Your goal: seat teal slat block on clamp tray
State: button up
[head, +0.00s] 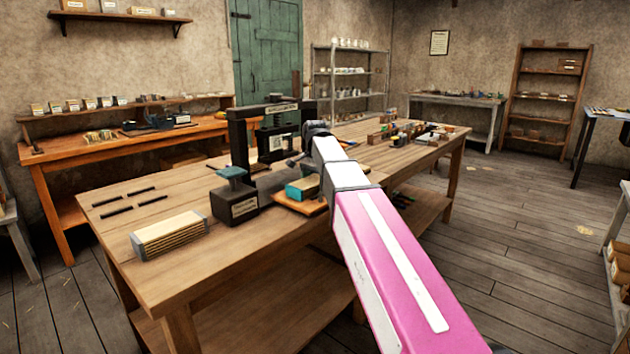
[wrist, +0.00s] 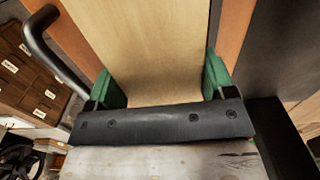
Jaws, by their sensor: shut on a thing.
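The teal slat block (head: 302,187), teal on its side with a pale wooden top, is beside my forearm in the head view. It is at the brown clamp tray (head: 290,204), and my arm covers its right part. Whether it rests fully on the tray is unclear. My gripper (wrist: 162,80) shows in the wrist view with green fingers on either side of a pale wooden face, which appears to be this block. The gripper is shut on it. My arm hides the fingertips in the head view.
A black press (head: 240,145) stands close behind the tray. A black box with a teal top (head: 235,188) stands left of the tray. A grey-ended slat block (head: 170,235) lies at the front left. Small items (head: 415,132) fill the table's far right.

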jog(key=o, duration=1.1)
jog(key=shift+r, duration=0.1)
notch_tip(320, 180, up, 10)
jog(key=shift+r, duration=0.3)
jog(key=shift+s, duration=0.1)
